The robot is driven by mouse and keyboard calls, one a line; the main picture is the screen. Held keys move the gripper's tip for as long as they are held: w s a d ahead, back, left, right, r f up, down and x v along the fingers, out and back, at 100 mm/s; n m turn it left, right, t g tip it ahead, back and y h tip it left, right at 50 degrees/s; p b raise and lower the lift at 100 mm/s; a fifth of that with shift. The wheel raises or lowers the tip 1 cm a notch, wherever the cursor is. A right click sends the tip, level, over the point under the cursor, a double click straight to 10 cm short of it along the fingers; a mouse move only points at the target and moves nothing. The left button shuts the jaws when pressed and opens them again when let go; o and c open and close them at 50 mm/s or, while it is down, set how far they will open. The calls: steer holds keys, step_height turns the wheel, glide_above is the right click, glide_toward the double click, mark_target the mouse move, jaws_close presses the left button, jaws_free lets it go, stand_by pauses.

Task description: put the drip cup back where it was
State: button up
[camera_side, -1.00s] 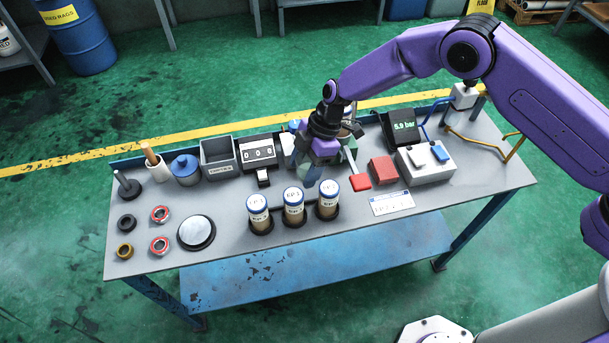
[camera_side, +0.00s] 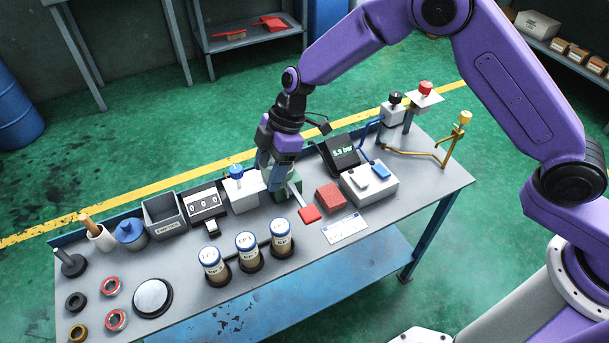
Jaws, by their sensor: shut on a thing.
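My gripper (camera_side: 268,188) points down over the back middle of the bench, between a white box with a blue knob (camera_side: 241,190) and a green block (camera_side: 289,187). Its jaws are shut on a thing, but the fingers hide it. I cannot clearly make out the drip cup, so I cannot tell its shape or whether it touches the bench. The green block is partly behind my gripper. A pale lever with a red end (camera_side: 310,214) reaches forward from it.
Several white-and-blue-capped canisters (camera_side: 247,250) stand in front of my gripper. A red block (camera_side: 330,197), a white switch box (camera_side: 369,183) and a pressure display (camera_side: 342,155) are to the right. A counter (camera_side: 206,205) and a grey bin (camera_side: 165,214) are to the left.

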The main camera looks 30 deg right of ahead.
steer(key=s+d+f+m+t, duration=0.1)
steer(key=d+f+m, duration=0.15)
steer(key=d, duration=0.75)
steer(key=s+d+f+m+t, duration=0.15)
steer(key=d+m, duration=0.25)
steer(key=d, duration=0.7)
steer(key=shift+h, duration=0.3)
steer(key=w+a+f, duration=0.1)
steer(key=w+f, duration=0.2)
steer(key=w, duration=0.1)
steer(key=w+a+f, duration=0.2)
steer(key=w+f, duration=0.1)
steer(key=w, duration=0.1)
steer(key=w+a+f, duration=0.1)
steer(key=w+f, duration=0.2)
steer(key=w, duration=0.1)
steer(key=shift+w+a+f, duration=0.1)
steer(key=shift+w+a, duration=0.15)
steer(key=shift+a, duration=0.1)
steer(key=shift+w+f, duration=0.15)
steer(key=shift+f, duration=1.65)
steer(key=o, duration=1.1)
steer(key=shift+f, duration=0.1)
